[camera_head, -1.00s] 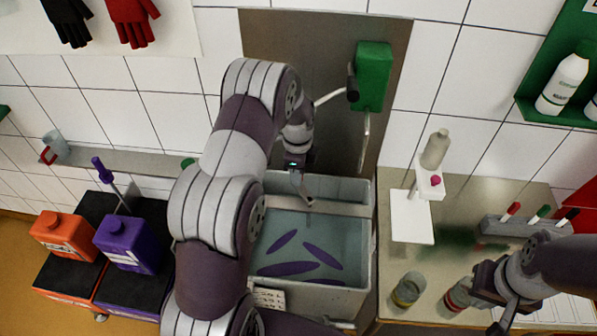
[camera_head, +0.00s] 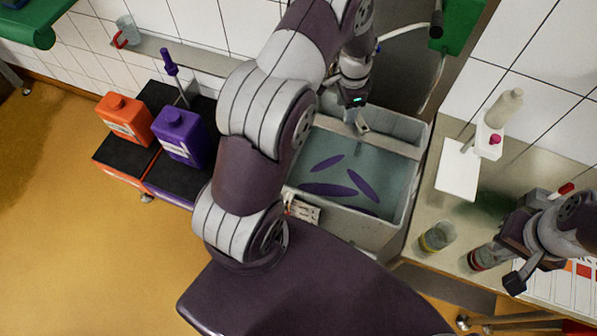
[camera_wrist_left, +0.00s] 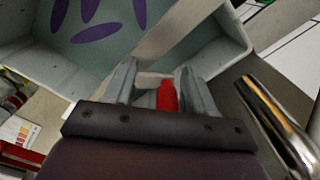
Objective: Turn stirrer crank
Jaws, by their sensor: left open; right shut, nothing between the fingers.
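My left gripper (camera_head: 362,125) is open, low over the bar (camera_head: 345,133) that crosses the open vat (camera_head: 417,165). In the left wrist view its two fingers (camera_wrist_left: 160,82) stand on either side of a red upright piece (camera_wrist_left: 167,96), with a gap on both sides. This may be the crank's grip; in the head view the arm and hand hide it. The vat holds bluish liquid with several purple oval shapes (camera_head: 328,190). My right gripper (camera_head: 515,280) is shut and empty, over the right bench near two jars.
A green wall box (camera_head: 465,25) with a black handle (camera_head: 436,18) and pale hose is at the top. A chrome pipe (camera_wrist_left: 272,120) runs close to my left fingers. Jars (camera_head: 437,237) and a white stand (camera_head: 458,170) are on the right bench. Orange (camera_head: 122,120) and purple (camera_head: 180,137) jugs stand left.

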